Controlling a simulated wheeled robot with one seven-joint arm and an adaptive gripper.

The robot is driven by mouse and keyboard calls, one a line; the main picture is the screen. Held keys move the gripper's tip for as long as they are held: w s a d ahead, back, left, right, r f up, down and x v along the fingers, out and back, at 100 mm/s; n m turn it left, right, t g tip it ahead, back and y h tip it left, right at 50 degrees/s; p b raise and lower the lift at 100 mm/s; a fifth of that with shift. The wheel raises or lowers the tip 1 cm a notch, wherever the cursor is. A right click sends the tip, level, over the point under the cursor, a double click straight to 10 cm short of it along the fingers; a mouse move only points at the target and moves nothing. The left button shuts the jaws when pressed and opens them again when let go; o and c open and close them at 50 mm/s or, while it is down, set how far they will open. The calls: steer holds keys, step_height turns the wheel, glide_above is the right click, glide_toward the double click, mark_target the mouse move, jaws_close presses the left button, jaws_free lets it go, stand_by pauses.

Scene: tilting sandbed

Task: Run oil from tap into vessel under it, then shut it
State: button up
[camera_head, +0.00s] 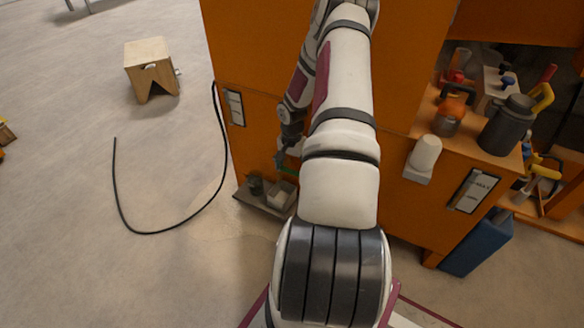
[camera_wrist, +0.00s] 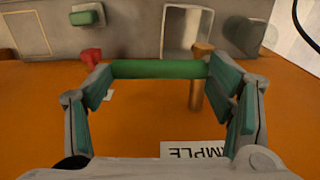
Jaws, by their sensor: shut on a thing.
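My gripper (camera_wrist: 162,72) is shut on a green bar-shaped handle (camera_wrist: 158,69), which spans the gap between its fingers in the wrist view. A brass tap spout (camera_wrist: 196,94) shows beside and behind the handle's right part. Its upper end lies near an open square vessel (camera_wrist: 187,32) with pale walls, on the grey tray (camera_wrist: 125,42). No stream of oil can be made out. In the head view my gripper (camera_head: 284,158) is low at the orange cabinet, mostly hidden by my arm, with a bit of green (camera_head: 291,170) beside it.
A dark round vessel (camera_wrist: 243,32) and a green-topped piece (camera_wrist: 87,15) are also on the tray. A red knob (camera_wrist: 92,57) is close to the left finger. The orange cabinet (camera_head: 225,60) carries tools at right. A black hose (camera_head: 165,232) lies on the open floor at left.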

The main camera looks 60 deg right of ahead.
steer(key=shift+a+f, duration=0.2)
steer(key=a+m, duration=0.1)
steer(key=m, duration=0.3)
steer(key=shift+a, duration=0.4)
steer(key=shift+w+a+m, duration=0.2)
steer(key=shift+a+m, duration=0.15)
steer(key=shift+m, duration=0.55)
steer(key=shift+w+a+m, duration=0.15)
steer(key=shift+a+m, duration=0.15)
steer(key=shift+m, duration=0.6)
steer(key=o, duration=1.7)
steer(key=shift+w+f, duration=0.1)
steer(key=shift+d+r, duration=0.1)
steer(key=shift+r, duration=0.1)
step_height(320, 180, up, 12)
steer(key=shift+f, duration=0.1)
